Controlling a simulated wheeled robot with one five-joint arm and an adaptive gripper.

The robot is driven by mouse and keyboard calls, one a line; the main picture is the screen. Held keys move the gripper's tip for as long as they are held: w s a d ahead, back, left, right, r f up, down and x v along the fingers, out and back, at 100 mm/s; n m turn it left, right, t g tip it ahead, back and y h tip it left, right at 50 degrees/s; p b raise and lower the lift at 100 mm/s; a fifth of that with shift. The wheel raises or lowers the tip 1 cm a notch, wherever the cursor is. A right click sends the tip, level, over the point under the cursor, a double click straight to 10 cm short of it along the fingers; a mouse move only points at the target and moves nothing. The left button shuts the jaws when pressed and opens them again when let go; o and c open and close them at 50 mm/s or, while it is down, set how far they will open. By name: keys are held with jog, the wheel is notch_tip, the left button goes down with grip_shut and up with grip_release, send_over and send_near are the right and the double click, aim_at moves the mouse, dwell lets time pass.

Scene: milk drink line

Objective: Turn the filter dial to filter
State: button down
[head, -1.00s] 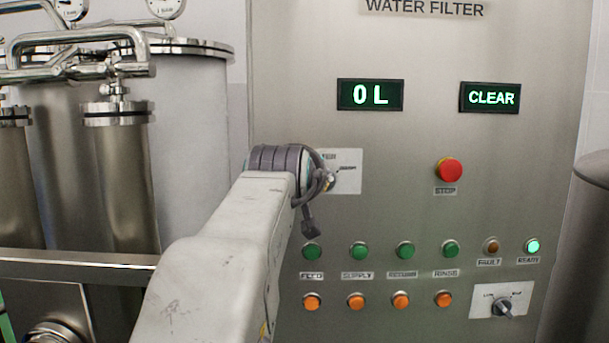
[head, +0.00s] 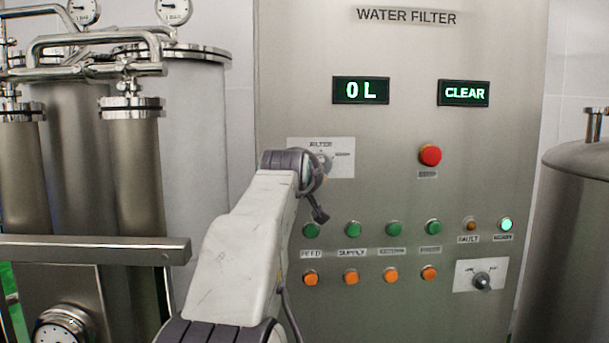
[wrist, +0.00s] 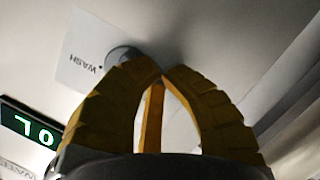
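The filter dial's white plate (head: 340,170) is on the panel in the head view, left of the red stop button. My arm's end covers its lower left part, and the dial's grey knob is mostly hidden there. In the wrist view the plate (wrist: 85,60) shows turned over, with the word WASH and a dot beside the grey round knob (wrist: 120,54). My gripper (wrist: 162,72) has yellow fingers whose tips come together with hardly any gap. The left finger overlaps part of the knob in the picture. I see nothing held, and cannot tell whether it touches the knob.
The steel panel (head: 400,210) carries 0 L (head: 361,90) and CLEAR (head: 464,93) displays, a red stop button (head: 430,155), rows of green and orange buttons, and another dial (head: 482,281) at lower right. Steel tanks stand left and right. A rail (head: 95,249) crosses at left.

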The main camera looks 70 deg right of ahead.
jog(key=shift+s+f, duration=0.15)
jog(key=shift+f, duration=0.3)
dwell(0.8)
